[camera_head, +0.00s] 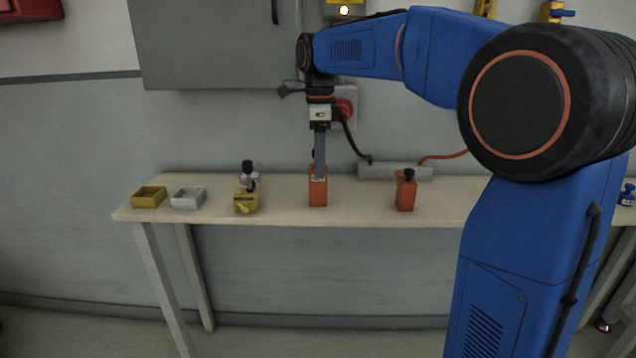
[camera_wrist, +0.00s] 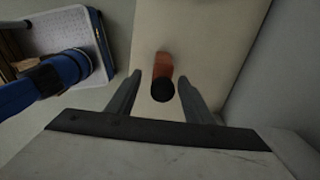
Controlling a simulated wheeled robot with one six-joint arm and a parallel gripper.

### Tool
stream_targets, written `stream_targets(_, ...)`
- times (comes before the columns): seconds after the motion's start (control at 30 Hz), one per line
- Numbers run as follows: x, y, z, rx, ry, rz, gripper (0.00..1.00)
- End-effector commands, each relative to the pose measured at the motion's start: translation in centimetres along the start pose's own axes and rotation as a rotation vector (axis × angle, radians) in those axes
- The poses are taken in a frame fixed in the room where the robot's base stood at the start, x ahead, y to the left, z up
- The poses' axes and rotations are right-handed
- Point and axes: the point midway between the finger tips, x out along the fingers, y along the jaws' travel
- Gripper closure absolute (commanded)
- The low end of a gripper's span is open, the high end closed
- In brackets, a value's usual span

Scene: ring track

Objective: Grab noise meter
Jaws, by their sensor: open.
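Two orange box-shaped devices stand upright on the table. One (camera_head: 318,192) is directly below my gripper (camera_head: 319,174), and the other (camera_head: 405,195), with a black round top, stands to its right. My gripper is open and points straight down, its fingers overlapping the top of the left orange device in the head view. In the wrist view, an orange body (camera_wrist: 163,66) with a black ball top lies between the two spread fingers (camera_wrist: 160,80), with a gap on each side. I cannot tell which device is the noise meter by a label.
The narrow table (camera_head: 280,219) stands against the wall. A yellow device (camera_head: 246,202) with a dark knob, a grey tray (camera_head: 188,198) and a yellow tray (camera_head: 149,197) are at left. A power strip (camera_head: 395,171) lies at the back. A grey cabinet (camera_head: 210,45) hangs above.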

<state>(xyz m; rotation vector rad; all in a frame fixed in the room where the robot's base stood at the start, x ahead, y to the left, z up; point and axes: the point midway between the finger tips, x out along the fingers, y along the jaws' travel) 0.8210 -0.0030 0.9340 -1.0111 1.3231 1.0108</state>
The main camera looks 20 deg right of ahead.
Motion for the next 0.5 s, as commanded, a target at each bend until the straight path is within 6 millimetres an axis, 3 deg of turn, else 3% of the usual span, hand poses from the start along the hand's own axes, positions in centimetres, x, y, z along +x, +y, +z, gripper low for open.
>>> stream_targets(0.3,4.0,-0.3,0.3,0.0,0.001,0.001,0.53)
stream_targets(0.5,4.9,-0.3,0.3,0.0,0.0,0.0,0.53)
